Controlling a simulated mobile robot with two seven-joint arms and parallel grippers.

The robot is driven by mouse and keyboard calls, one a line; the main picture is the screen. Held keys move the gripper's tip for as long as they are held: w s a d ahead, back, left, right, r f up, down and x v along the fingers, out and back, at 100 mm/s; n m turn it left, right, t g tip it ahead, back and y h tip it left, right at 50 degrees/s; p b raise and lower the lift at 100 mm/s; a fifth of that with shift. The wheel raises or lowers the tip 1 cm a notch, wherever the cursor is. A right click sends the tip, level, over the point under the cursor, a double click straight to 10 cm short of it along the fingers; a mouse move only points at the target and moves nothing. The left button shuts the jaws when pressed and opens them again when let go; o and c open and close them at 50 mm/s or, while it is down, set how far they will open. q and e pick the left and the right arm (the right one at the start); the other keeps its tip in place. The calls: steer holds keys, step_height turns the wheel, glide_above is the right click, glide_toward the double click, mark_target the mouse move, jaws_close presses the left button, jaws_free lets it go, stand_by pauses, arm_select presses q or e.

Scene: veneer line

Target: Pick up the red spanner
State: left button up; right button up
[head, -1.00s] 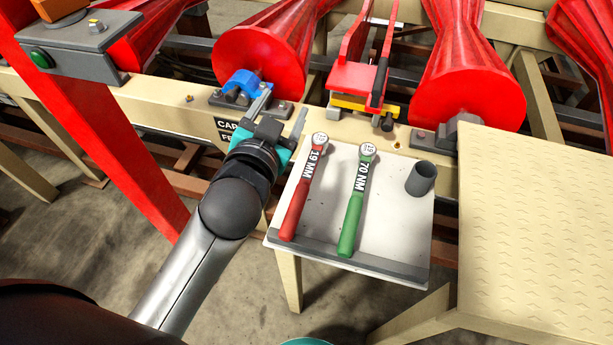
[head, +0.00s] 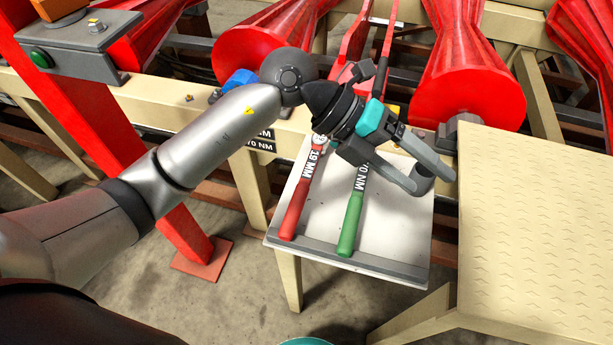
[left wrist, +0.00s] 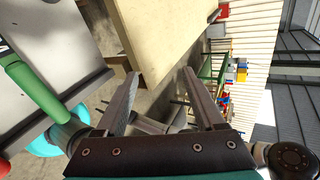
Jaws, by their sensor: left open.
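The red spanner (head: 296,206), marked 19 MM, lies on the white tray (head: 395,235) in the head view. Its head end is partly hidden behind my left gripper. My left gripper (head: 433,183) is open and empty over the right part of the tray, to the right of the red spanner and pointing away from it. In the left wrist view the two fingers (left wrist: 160,75) stand apart with nothing between them. My right gripper is not in view.
A green spanner (head: 350,222), marked 70 NM, lies right of the red one and shows in the left wrist view (left wrist: 35,90). A cream platform (head: 540,240) stands close right. Red rollers (head: 465,85) are behind.

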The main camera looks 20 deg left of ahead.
arm_select(q)
steer(key=w+a+f+y, duration=0.3)
steer(key=a+f+y, duration=0.25)
steer(key=a, duration=0.25)
steer(key=n+t+y, duration=0.1)
steer(key=n+y, duration=0.1)
steer(key=y, duration=0.4)
glide_above(301, 188)
steer(key=f, duration=1)
steer(key=shift+a+b, duration=0.35)
steer(key=shift+b, duration=0.05)
steer(key=shift+d+f, duration=0.2)
steer(key=shift+f, duration=1.15)
steer(key=shift+d+f, duration=0.2)
steer(key=shift+f, duration=1.1)
steer(key=shift+c, duration=0.2)
jaws_close()
steer(key=shift+r, duration=0.1)
